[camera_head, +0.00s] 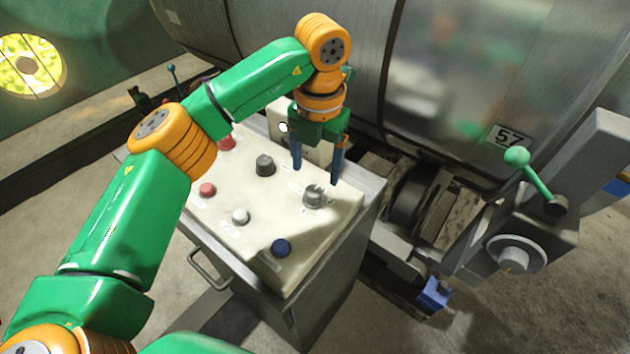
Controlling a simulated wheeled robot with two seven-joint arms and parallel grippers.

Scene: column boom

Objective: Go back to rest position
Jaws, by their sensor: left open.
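My left arm comes in from the left, green with orange joints, and reaches over a cream control panel (262,222). My left gripper (317,177) points down over the panel, with its two dark blue fingers apart and nothing between them. Its fingertips are just behind a grey knob (314,196); I cannot tell whether they touch it. My right gripper is not in view.
The panel tops a metal cabinet (338,255) with a handle. It carries a dark knob (265,164), red button (207,190), white button (240,216) and blue button (281,248). A large metal drum (430,70) stands behind. A green-handled lever (528,172) is at right.

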